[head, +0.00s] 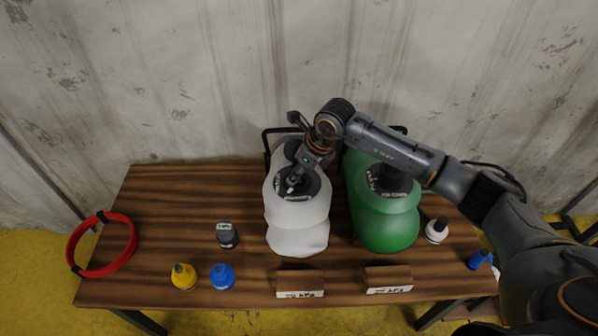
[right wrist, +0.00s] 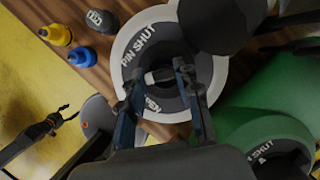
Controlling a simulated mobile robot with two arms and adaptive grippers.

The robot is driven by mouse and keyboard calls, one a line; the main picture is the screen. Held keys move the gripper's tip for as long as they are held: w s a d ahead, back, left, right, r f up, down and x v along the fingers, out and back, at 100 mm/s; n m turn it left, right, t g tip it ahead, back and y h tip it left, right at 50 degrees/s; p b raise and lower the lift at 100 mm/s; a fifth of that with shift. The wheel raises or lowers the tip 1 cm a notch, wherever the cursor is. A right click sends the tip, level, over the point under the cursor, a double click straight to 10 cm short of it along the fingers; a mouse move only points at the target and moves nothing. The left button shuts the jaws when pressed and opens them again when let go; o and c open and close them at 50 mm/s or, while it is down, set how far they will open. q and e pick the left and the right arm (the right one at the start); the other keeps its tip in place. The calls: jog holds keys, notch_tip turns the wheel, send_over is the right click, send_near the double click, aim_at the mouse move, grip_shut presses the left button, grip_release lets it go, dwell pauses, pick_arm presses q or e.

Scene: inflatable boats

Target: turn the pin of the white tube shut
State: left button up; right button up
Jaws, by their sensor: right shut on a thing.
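The white tube (head: 297,237) stands at the middle of the wooden table. Its top carries a dark round valve (head: 316,188), which also shows in the right wrist view (right wrist: 172,48) with "PIN SHUT" printed at the upper left. A small pale-ended pin (right wrist: 163,76) sits at the valve's middle. My right gripper (head: 293,183) reaches down onto the valve from above. In the right wrist view its two fingers (right wrist: 159,74) are shut on the pin. The fingers hide part of the pin and lettering, so I cannot tell exactly which way it points. My left gripper does not show in the head view.
A green tube (head: 386,229) stands close at the right, under my right arm. A red ring (head: 129,247) lies at the left edge. Yellow (head: 183,277), blue (head: 222,276) and grey (head: 227,236) small pieces stand left of the white tube. Two labelled wooden blocks (head: 300,280) (head: 388,276) lie in front.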

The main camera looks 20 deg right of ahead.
jog(key=m+h+b, duration=0.1)
jog(key=m, duration=0.1)
jog(key=shift+a+m+t, duration=0.15)
jog(key=shift+m+t, duration=0.25)
jog(key=m+h+b, duration=0.1)
jog(key=m, duration=0.1)
jog(key=shift+a+f+m+b, duration=0.1)
jog(key=shift+m+b, duration=0.2)
jog(key=shift+m, duration=0.1)
jog(key=m+b, duration=0.1)
jog(key=m, duration=0.1)
jog(key=m+h+b, duration=0.1)
jog(key=m, duration=0.1)
jog(key=shift+w+a+h, duration=0.1)
jog(key=shift+w+h, duration=0.05)
jog(key=shift+h, duration=0.15)
jog(key=shift+m+h+b, duration=0.3)
jog(key=shift+m+b, duration=0.3)
jog(key=shift+m, duration=0.2)
jog(key=o, duration=1.2)
jog(key=shift+c, duration=0.2)
